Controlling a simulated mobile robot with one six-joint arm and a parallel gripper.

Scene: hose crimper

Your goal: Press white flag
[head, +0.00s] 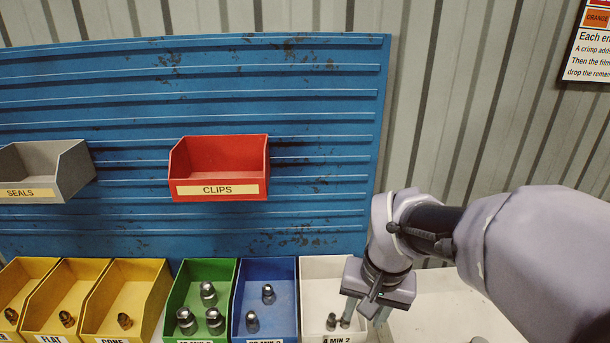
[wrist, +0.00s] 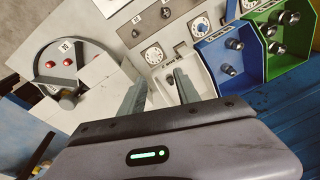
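I cannot pick out a white flag for sure in either view. The white bin (head: 318,275) stands at the right end of the bin row in the head view and holds a few small metal fittings. It also shows in the wrist view (wrist: 203,82). My gripper (head: 366,312) is at the white bin's right side in the head view. In the wrist view my gripper (wrist: 160,88) has its two fingers apart with nothing held between them. The right finger overlaps the white bin and the left one overlaps pale blocks (wrist: 100,92). Contact cannot be told.
Blue (head: 282,288), green (head: 184,282) and yellow (head: 130,280) bins with fittings stand left of the white one. A red clips bin (head: 220,190) and a grey seals bin (head: 72,172) hang on the blue panel (head: 310,110). Dials (wrist: 153,54) and a round device (wrist: 88,52) show ahead.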

